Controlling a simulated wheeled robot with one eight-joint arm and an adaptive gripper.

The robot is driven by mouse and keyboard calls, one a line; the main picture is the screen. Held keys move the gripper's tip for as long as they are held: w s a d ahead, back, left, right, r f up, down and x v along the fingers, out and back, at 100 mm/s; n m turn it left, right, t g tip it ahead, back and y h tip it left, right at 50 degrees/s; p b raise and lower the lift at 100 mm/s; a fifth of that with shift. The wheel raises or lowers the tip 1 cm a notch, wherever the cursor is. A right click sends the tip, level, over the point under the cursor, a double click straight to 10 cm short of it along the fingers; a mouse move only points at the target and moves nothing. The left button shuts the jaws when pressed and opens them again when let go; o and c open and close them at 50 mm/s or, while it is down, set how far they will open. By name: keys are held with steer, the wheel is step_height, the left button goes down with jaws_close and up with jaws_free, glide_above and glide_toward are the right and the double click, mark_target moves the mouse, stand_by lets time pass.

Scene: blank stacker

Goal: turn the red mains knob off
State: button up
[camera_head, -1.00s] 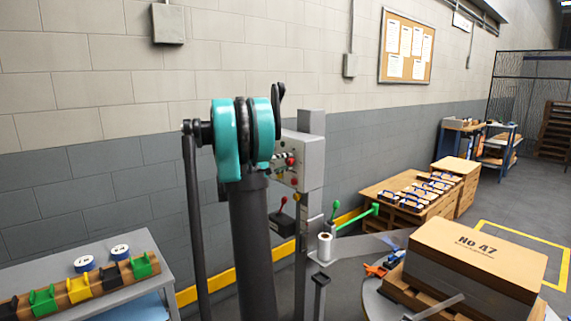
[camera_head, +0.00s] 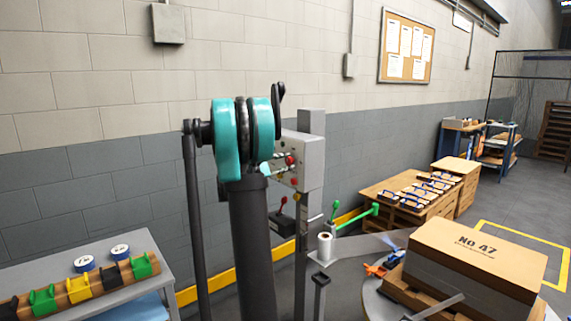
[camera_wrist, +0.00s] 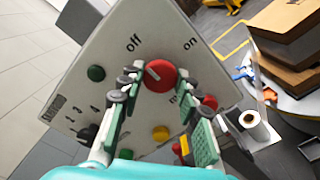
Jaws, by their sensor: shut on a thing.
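In the wrist view the red mains knob (camera_wrist: 161,76) sits on a light grey panel (camera_wrist: 95,65), between the printed words "off" and "on". Its white mark points to the left and slightly up, on the "off" side. My gripper (camera_wrist: 157,82) is shut on the knob, with one finger at each side of it. In the head view the panel (camera_head: 313,160) stands on a grey post, and my teal and dark arm hides most of my gripper there.
A white roll (camera_head: 325,246) is below the panel.

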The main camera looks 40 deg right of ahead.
stand_by(0.4)
steer(key=o, duration=1.2)
steer(key=shift+c, duration=0.2)
steer(key=a, duration=1.2)
steer(key=shift+s, duration=0.45)
